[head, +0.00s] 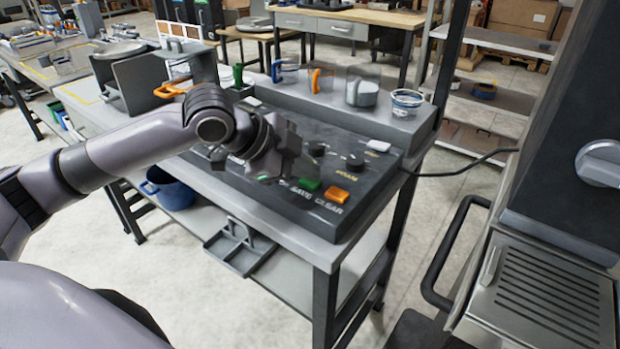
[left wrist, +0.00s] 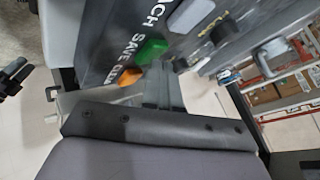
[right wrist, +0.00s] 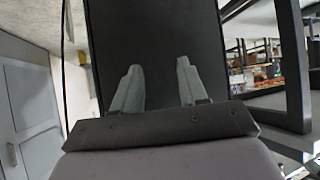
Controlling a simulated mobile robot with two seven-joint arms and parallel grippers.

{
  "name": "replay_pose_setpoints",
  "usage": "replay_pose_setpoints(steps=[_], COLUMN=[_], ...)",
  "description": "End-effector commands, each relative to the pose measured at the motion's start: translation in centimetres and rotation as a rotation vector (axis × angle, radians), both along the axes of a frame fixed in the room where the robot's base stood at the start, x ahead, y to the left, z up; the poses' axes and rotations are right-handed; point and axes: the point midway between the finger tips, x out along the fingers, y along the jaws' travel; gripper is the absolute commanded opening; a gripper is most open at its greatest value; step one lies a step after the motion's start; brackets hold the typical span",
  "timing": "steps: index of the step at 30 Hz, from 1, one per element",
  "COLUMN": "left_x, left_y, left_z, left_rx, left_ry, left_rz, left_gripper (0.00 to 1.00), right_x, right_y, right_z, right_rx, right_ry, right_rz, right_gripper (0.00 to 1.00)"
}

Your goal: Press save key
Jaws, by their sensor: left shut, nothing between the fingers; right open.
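The save key is a green button (head: 309,184) near the front edge of the dark control panel (head: 337,219), with the printed word SAVE beside it. An orange button (head: 337,194) marked CLEAR sits to its right. The green key (left wrist: 151,50) and the orange key (left wrist: 131,76) also show in the left wrist view. My left gripper (head: 272,172) is shut and empty, over the panel to the left of the green key. Whether its tips touch the panel cannot be told. My right gripper (right wrist: 157,82) is open and empty, in front of a dark surface, and is outside the head view.
A blue pot (head: 168,188) is on the lower shelf. A dark machine with a handle (head: 450,255) stands at the right.

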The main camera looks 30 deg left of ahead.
Motion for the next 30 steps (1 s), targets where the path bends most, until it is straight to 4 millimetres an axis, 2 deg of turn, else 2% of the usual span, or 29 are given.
replay_pose_setpoints(steps=[18, 30], left_x=[0.0, 0.0], left_y=[0.0, 0.0], left_z=[-0.4, 1.4], left_rx=[0.000, 0.001], left_ry=[0.003, 0.001], left_rz=[0.000, 0.000], left_gripper=[0.00, 0.00], right_x=[0.0, 0.0], right_y=[0.0, 0.0], right_z=[0.1, 2.4], right_rx=[0.000, 0.000], right_ry=[0.000, -0.001], right_rz=[0.000, 0.000], right_gripper=[0.43, 0.43])
